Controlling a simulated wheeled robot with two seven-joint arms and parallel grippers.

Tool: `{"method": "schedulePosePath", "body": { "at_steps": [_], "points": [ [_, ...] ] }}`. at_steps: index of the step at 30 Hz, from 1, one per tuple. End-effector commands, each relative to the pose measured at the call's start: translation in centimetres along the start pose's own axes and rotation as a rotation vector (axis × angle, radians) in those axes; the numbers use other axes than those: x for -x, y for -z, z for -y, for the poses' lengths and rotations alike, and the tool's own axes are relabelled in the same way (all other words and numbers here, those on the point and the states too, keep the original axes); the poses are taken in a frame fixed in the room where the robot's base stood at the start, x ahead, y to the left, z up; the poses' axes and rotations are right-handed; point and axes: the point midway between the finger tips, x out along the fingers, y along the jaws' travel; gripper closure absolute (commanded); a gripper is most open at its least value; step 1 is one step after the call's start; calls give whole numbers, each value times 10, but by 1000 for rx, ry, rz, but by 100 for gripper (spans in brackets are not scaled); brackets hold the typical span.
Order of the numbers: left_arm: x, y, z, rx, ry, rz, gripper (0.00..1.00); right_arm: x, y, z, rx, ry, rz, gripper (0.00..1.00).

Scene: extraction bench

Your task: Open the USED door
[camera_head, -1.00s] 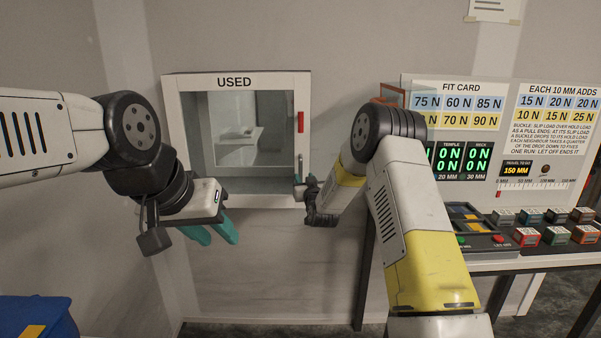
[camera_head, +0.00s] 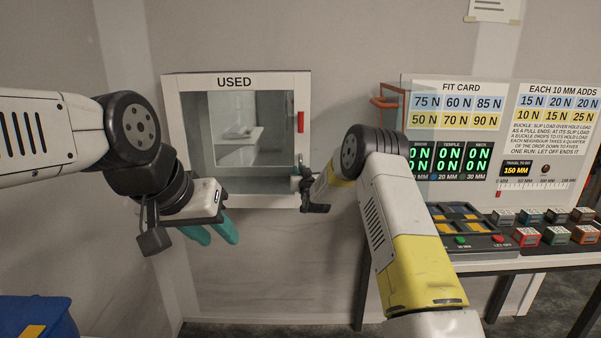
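The USED cabinet (camera_head: 172,140) hangs on the wall, white-framed with a clear-paned door that looks closed. A red handle (camera_head: 300,122) sits on the right side of its frame.
A bench with a FIT CARD panel (camera_head: 460,92), a control box (camera_head: 465,232) and several small coloured boxes (camera_head: 526,237) stands at the right. A blue bin (camera_head: 38,318) is at the lower left. The wall below the cabinet is clear.

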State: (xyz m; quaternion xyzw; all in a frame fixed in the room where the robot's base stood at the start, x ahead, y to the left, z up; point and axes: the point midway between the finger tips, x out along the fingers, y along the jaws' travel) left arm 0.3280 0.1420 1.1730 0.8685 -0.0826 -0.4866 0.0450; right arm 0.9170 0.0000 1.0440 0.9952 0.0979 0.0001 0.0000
Motion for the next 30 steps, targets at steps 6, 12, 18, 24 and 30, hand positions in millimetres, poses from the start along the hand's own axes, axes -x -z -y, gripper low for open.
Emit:
{"method": "schedulePosePath", "body": {
  "at_steps": [6, 12, 18, 24, 30],
  "points": [
    [0, 0, 0, 0, 0, 0, 64, 0, 0, 0, 0, 0, 0, 100],
    [0, 0, 0, 0, 0, 0, 64, 0, 0, 0, 0, 0, 0, 100],
    [0, 0, 0, 0, 0, 0, 64, 0, 0, 0, 0, 0, 0, 100],
    [0, 0, 0, 0, 0, 0, 64, 0, 0, 0, 0, 0, 0, 100],
    [0, 0, 0, 0, 0, 0, 64, 0, 0, 0, 0, 0, 0, 100]
  ]
}}
